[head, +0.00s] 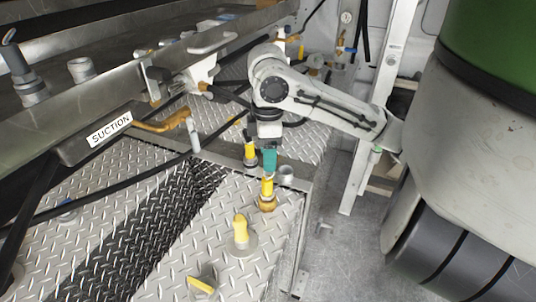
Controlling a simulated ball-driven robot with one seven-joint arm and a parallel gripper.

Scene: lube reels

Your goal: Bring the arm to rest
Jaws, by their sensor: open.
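My arm reaches in from the right, bent over the metal diamond-plate deck (185,260). My gripper (269,160) points down at the arm's end, with teal parts at its tip. It is open. Its tip is right above or around a yellow-topped fitting with a brass base (267,190); I cannot tell if they touch. Another yellow-topped fitting (250,152) stands just behind and left of it. A third (240,230) stands upright nearer me, and a tilted yellow piece (201,285) lies at the bottom edge.
A metal rack with a "SUCTION" label (109,129) runs along the left. A black hose (130,184) crosses the deck. A short open pipe (286,174) is just right of the gripper. A white upright post (378,110) stands behind the arm. Grey floor (335,255) is free right of the deck.

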